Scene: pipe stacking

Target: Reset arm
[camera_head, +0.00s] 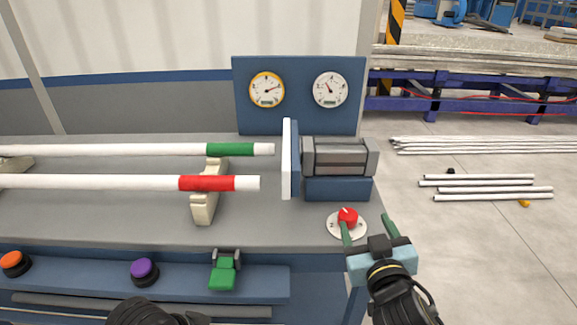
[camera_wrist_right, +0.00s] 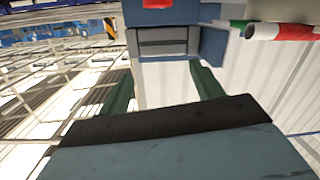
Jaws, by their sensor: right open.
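My right gripper (camera_head: 365,218) is at the right front edge of the workbench, open, with its two green fingers apart and nothing between them. In the head view its left finger overlaps the dial with the red knob (camera_head: 347,214); I cannot tell whether they touch. In the right wrist view the open fingers (camera_wrist_right: 158,66) show below a blue and grey machine block (camera_wrist_right: 165,42). My left gripper is not in view; a dark rounded part at the bottom edge may belong to my left arm.
A white pipe with a green band (camera_head: 230,149) and one with a red band (camera_head: 207,183) lie on cream supports (camera_head: 205,207). A blue-white plate (camera_head: 290,160) stands by their ends. Two gauges (camera_head: 267,89) stand behind. Loose pipes (camera_head: 487,187) lie on the floor at right.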

